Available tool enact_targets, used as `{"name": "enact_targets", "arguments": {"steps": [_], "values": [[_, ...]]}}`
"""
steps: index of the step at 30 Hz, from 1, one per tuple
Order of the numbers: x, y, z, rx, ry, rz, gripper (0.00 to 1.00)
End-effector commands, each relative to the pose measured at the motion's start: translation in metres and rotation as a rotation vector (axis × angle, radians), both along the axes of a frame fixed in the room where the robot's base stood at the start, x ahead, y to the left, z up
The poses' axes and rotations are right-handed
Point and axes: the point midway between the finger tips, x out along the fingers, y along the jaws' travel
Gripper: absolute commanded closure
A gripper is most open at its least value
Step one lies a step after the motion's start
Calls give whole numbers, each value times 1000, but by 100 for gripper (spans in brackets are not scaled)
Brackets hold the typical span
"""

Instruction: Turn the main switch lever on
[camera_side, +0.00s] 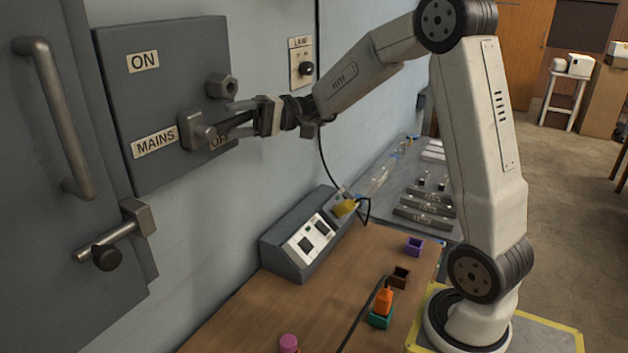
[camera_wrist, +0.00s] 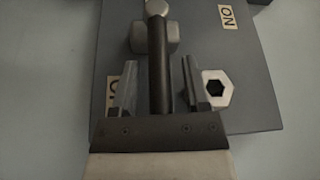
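The grey mains panel (camera_side: 172,62) hangs on the wall with an ON label (camera_side: 142,61) near its top and an OFF label (camera_side: 220,140) low on the right, partly hidden. The switch lever (camera_side: 232,121) has a grey block at its pivot and a dark rod pointing right toward the OFF side. My gripper (camera_side: 240,122) is at the rod. In the wrist view, the lever rod (camera_wrist: 160,75) runs between the fingers of my gripper (camera_wrist: 160,85), with a visible gap on both sides. The fingers are open.
A hex nut (camera_side: 221,86) sticks out of the panel just above the lever and close to one finger. A lamp switch plate (camera_side: 302,62) is on the wall to the right. Below stands a wooden bench (camera_side: 330,300) with a grey control box (camera_side: 300,235) and small coloured blocks.

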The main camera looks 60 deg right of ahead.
Motion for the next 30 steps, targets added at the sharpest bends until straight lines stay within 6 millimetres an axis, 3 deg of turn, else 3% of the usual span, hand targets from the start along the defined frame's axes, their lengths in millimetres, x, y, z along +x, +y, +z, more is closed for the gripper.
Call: {"name": "enact_targets", "arguments": {"steps": [1, 5, 30], "values": [[0, 0, 0, 0, 0, 0, 59], [0, 0, 0, 0, 0, 0, 100], [0, -1, 0, 0, 0, 0, 100]]}}
